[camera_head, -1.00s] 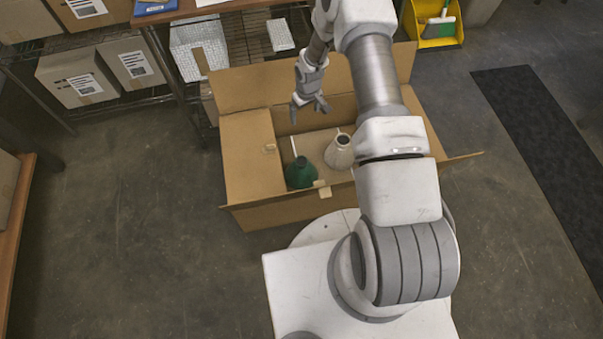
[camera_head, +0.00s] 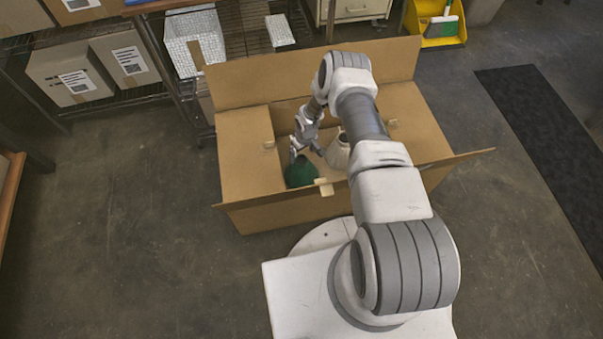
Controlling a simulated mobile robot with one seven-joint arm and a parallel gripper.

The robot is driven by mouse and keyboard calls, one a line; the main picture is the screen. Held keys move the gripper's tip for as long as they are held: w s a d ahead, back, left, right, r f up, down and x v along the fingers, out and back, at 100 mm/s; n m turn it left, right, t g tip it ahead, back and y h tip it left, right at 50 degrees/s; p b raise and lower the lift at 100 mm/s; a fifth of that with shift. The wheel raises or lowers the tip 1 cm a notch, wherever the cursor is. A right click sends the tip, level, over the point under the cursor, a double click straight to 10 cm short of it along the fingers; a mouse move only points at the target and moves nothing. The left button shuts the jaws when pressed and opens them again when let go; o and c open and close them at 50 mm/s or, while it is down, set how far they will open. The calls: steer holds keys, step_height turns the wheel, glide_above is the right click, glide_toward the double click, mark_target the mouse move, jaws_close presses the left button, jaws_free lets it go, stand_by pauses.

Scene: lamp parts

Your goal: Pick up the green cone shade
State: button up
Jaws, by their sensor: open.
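The green cone shade (camera_head: 300,175) stands inside the large open cardboard box (camera_head: 262,212), near the box's front wall. Its upper part is partly hidden by my gripper. My gripper (camera_head: 306,156) is open, low in the box, with its fingers at the top of the green shade. I cannot tell whether the fingers touch the shade. A cream cone shade (camera_head: 339,152) stands just to the right, partly hidden by my arm.
Shelves with cartons (camera_head: 72,76) stand behind at the left. A yellow bin (camera_head: 440,27) is at the back right. Bare floor lies at the left, and a dark mat (camera_head: 535,130) at the right.

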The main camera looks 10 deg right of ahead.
mark_target(302, 160)
steer(key=f+b, duration=0.1)
steer(key=f, duration=0.1)
steer(key=f+b, duration=0.1)
steer(key=f, duration=0.1)
steer(key=f+b, duration=0.1)
steer(key=f, duration=0.1)
steer(key=shift+w+a+f, duration=0.1)
steer(key=shift+w+f, duration=0.1)
steer(key=shift+w, duration=0.05)
jaws_close()
stand_by(0.3)
